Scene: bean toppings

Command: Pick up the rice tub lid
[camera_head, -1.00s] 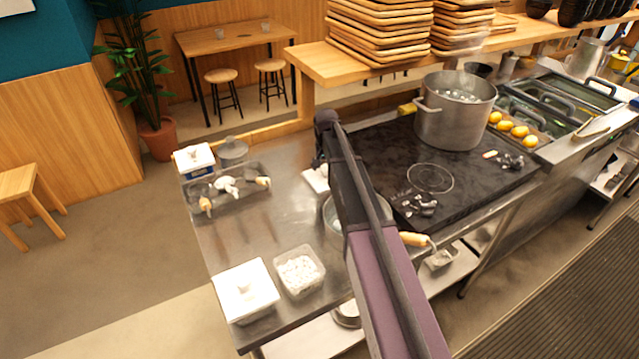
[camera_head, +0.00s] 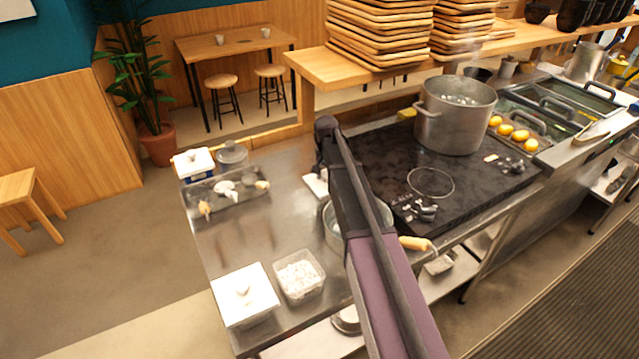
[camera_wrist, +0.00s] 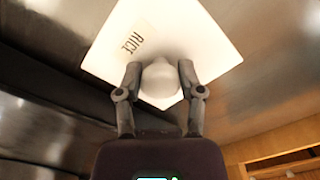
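The rice tub lid (camera_wrist: 203,42) is a white square plate with RICE printed on it and a round white knob (camera_wrist: 161,80). In the wrist view my gripper (camera_wrist: 160,72) has one finger on each side of the knob, close against it. I cannot tell the lid's height over the metal counter. In the head view my arm hides most of the gripper; a white edge beside the arm (camera_head: 316,184) may be the lid. A white tub with a knobbed white lid (camera_head: 243,292) stands at the counter's front left.
An open clear tub of white pieces (camera_head: 299,276) stands beside the lidded tub. A tray (camera_head: 228,196) with utensils, a blue-and-white tub (camera_head: 194,164) and a grey lidded pot (camera_head: 232,154) are farther back. A large pot (camera_head: 455,120) stands on the dark stove. The counter's middle left is clear.

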